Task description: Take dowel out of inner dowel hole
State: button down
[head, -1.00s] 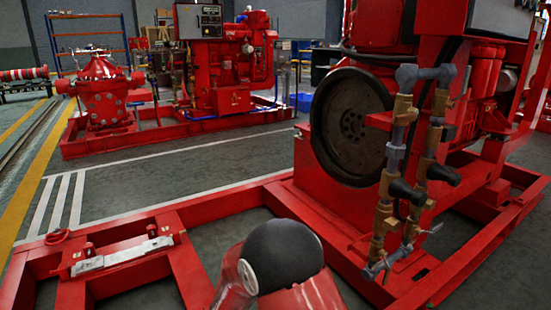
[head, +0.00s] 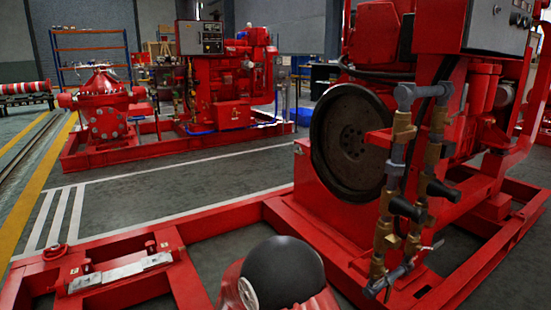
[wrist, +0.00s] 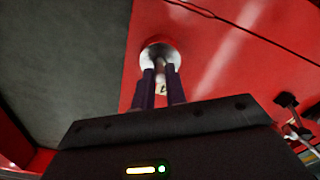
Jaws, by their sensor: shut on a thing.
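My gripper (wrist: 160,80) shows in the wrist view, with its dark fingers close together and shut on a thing. A small pale piece, seemingly the dowel (wrist: 161,89), shows between the fingers. The fingertips overlap a round whitish ring or disc (wrist: 160,47) at the edge of a red surface (wrist: 225,60). I cannot tell whether this ring is the inner dowel hole, nor how deep the dowel sits. In the head view my gripper and the dowel are not visible; my arm fills the bottom middle.
A red base frame (head: 225,222) with a silver plate (head: 121,272) and a small red knob (head: 150,246) lies at lower left. The red engine with a dark flywheel (head: 350,133) and brass pipework (head: 385,235) stands at right. Grey floor (head: 150,180) is clear behind the frame.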

jog(key=shift+r+p, duration=0.85)
jog(key=shift+r, duration=0.5)
dwell(0.3)
jog(key=shift+r+p, duration=1.6)
jog(key=shift+r, duration=0.75)
